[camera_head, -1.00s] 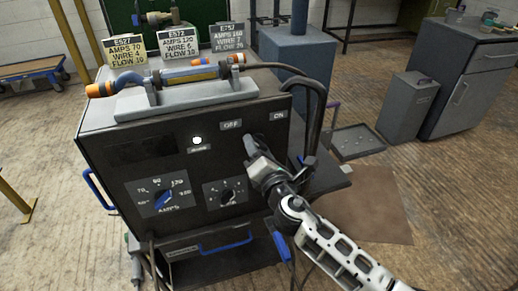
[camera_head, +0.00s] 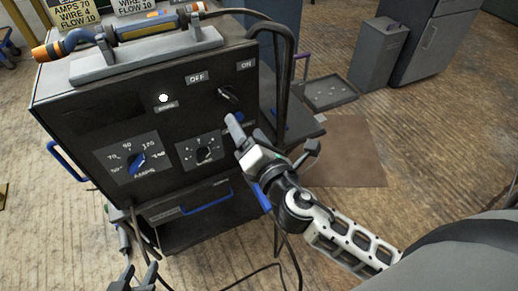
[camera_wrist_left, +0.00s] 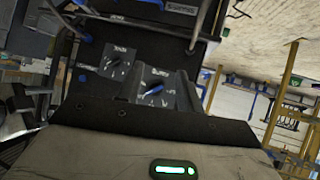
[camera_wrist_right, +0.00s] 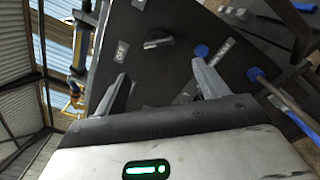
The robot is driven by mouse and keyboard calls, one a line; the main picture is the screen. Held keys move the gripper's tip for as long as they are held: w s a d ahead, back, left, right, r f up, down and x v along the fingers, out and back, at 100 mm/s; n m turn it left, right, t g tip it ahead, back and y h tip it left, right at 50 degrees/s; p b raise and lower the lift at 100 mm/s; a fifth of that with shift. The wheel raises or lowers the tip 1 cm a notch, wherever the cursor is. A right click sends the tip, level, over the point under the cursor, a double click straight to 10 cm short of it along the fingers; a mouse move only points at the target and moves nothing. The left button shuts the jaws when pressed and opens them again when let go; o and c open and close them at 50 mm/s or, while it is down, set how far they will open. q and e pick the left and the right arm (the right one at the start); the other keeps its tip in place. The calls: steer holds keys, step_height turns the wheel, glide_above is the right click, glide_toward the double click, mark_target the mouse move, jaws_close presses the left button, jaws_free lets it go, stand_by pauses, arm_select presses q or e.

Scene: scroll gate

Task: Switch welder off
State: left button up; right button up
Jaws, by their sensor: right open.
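The welder (camera_head: 110,115) is a black box with a lit white lamp (camera_head: 163,98) on its front. Its switch knob (camera_head: 228,96) sits between the OFF label (camera_head: 196,78) and the ON label (camera_head: 245,65); which one it points to is unclear. My right gripper (camera_head: 272,133) is open and empty, below and to the right of the knob. In the right wrist view the knob (camera_wrist_right: 157,42) shows beyond and between the parted fingers, apart from them. My left gripper (camera_head: 138,272) is open and low at the bottom left; its wrist view faces the AMPS dial (camera_wrist_left: 152,90).
A torch (camera_head: 120,33) lies in a grey holder on the welder's top, beside yellow and white cards. A hose (camera_head: 285,90) arches at its right side. A tray (camera_head: 330,93) and grey cabinets (camera_head: 380,55) stand behind right. Floor at right is clear.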

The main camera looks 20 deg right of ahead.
steer(key=shift+s+d+b, duration=0.1)
steer(key=shift+s+b, duration=0.35)
steer(key=shift+s, duration=2.2)
